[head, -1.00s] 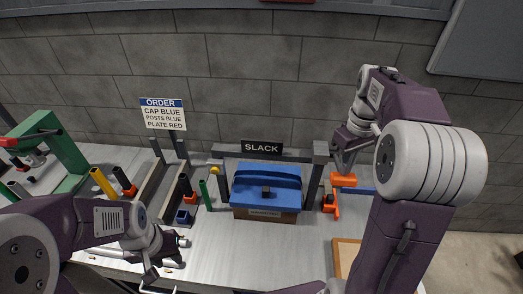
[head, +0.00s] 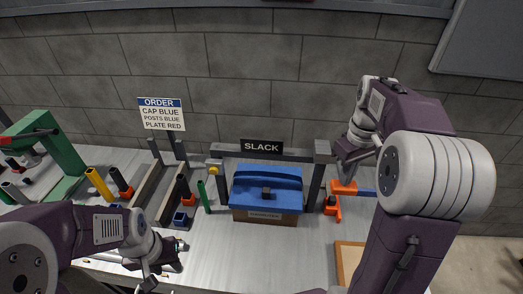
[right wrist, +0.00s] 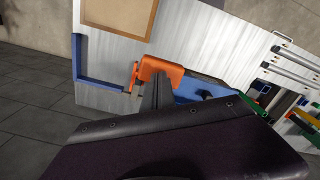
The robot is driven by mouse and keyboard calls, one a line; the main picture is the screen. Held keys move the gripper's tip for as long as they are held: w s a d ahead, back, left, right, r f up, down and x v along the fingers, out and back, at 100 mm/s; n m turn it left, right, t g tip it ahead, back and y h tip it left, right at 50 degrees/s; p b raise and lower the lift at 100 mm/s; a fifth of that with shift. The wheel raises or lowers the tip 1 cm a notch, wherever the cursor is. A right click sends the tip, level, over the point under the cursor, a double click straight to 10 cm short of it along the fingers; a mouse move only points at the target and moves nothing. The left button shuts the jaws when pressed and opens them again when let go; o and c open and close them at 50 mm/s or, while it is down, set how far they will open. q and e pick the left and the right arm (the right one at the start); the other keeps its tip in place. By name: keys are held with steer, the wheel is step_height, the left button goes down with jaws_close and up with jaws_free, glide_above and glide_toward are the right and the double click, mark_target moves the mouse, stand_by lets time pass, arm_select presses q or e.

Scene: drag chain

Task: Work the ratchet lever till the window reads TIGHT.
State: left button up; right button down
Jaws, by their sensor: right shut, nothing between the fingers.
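The window (head: 262,146) reads SLACK on the grey crossbar behind the blue-lidded box (head: 267,187). The orange ratchet lever (head: 343,187) stands right of the box, beside a grey post; it also shows in the right wrist view (right wrist: 160,66). My right gripper (head: 346,168) is shut and empty, its fingers pointing down right at the orange part. In the right wrist view the fingers (right wrist: 157,92) overlap the orange part; I cannot tell whether they touch it. My left gripper (head: 176,256) hangs low over the front of the bench at the left; its jaw gap is too small to read.
An order sign (head: 161,114) stands at the back left. A green press (head: 58,150), several coloured posts and a blue block (head: 180,218) crowd the left side. A brown board (head: 347,262) lies at the front right. Bare bench lies before the box.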

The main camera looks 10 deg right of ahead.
step_height(320, 180, up, 14)
steer(key=p, duration=1.4)
stand_by(0.4)
